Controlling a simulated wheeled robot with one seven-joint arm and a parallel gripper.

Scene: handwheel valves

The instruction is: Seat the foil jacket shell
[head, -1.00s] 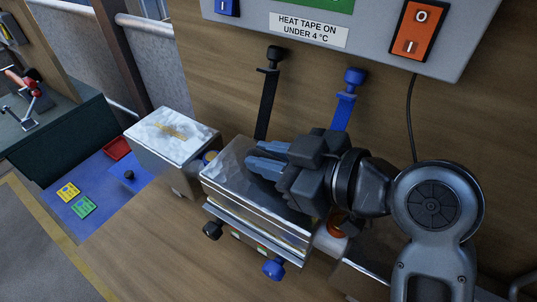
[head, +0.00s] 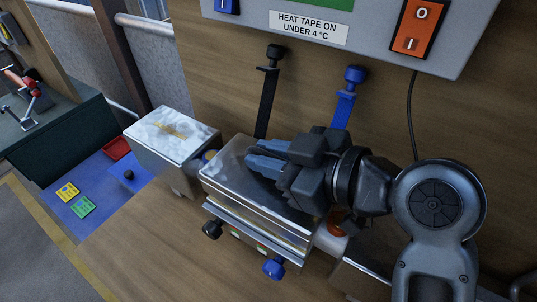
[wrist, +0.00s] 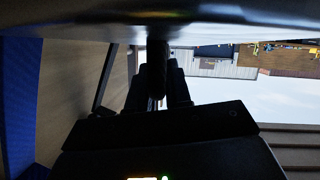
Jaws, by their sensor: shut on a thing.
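The foil jacket shell (head: 222,180) is a shiny silver box at the middle of the head view, over the pipe line. Its front lower edge is just above a lower metal part (head: 228,215); I cannot tell whether they touch. My gripper (head: 262,158) reaches in from the right, low over the shell's top, with blue-grey fingers. It is shut on a dark bar (wrist: 157,68), seen between the fingers in the wrist view, which appears to be the shell's handle. The shell's underside and far side are hidden. A black knob (head: 212,229) and a blue knob (head: 273,268) stick out in front.
A black strap (head: 267,100) and a blue strap (head: 344,105) stand up against the wooden wall behind. Another foil-covered box (head: 172,134) is close on the left. A control box (head: 350,30) hangs above. A blue mat (head: 100,200) with small cards lies at left.

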